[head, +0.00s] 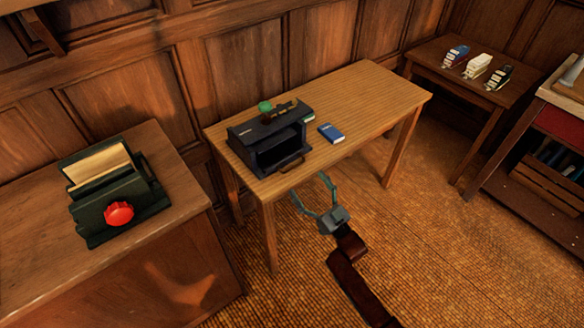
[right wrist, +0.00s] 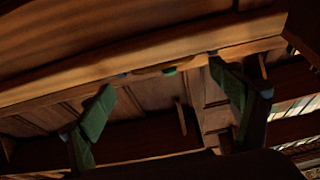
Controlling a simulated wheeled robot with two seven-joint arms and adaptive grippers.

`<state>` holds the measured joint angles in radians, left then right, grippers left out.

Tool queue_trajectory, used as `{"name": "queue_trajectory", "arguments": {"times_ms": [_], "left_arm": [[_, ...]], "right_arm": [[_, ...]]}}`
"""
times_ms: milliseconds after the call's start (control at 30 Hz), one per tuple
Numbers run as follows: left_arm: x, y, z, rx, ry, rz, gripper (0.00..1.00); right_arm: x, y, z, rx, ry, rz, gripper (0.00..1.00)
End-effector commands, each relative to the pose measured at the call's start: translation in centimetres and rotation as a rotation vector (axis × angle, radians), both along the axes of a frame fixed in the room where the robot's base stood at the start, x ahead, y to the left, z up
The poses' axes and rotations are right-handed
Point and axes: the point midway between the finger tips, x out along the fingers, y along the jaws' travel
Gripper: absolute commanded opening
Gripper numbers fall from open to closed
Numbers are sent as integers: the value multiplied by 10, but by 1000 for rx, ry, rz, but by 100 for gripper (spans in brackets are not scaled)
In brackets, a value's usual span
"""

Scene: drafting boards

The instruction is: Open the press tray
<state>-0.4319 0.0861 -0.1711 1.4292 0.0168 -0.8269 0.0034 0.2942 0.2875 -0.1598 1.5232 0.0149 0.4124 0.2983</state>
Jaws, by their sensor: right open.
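A black press (head: 262,136) with a green knob (head: 265,106) on top stands on the middle wooden table. Its front shows a dark opening, and a brown wooden handle (head: 291,165) sits low at its front, near the table's front edge. Whether this handle belongs to the tray I cannot tell for sure. My right gripper (head: 310,187) is open and empty, in front of the table edge and apart from the handle. In the right wrist view its two fingers (right wrist: 162,77) are spread, with the table edge and what looks like the curved handle (right wrist: 150,71) beyond them. My left gripper is out of view.
A blue book (head: 331,133) lies right of the press on the middle table (head: 375,95). A dark green device with a red knob (head: 118,214) stands on the left cabinet. Several small items stand on the back right table (head: 432,58). The floor before the table is clear.

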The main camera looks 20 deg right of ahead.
Motion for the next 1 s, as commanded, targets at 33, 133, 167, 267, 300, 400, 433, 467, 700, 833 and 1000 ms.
{"name": "queue_trajectory", "arguments": {"times_ms": [33, 133, 167, 267, 300, 400, 433, 467, 700, 833, 1000], "left_arm": [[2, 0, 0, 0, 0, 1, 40], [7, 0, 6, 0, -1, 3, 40], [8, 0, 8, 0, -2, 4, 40], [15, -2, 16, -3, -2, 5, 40], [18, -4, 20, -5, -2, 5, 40], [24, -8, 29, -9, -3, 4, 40], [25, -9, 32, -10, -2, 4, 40], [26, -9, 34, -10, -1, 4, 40], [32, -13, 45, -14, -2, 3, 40], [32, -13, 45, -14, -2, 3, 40], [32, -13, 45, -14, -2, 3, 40]], "right_arm": [[3, 2, 5, 4, -13, 5, 85], [12, 7, 12, 5, -18, 7, 85], [16, 8, 14, 5, -18, 7, 85], [30, 13, 18, 4, -16, 7, 85], [36, 15, 21, 4, -16, 7, 85], [49, 20, 26, 4, -14, 6, 85], [52, 21, 27, 4, -14, 6, 85], [55, 22, 29, 4, -14, 6, 85], [67, 26, 35, 3, -12, 5, 85], [67, 26, 35, 4, -11, 4, 85], [67, 26, 35, 4, -11, 4, 80]]}}
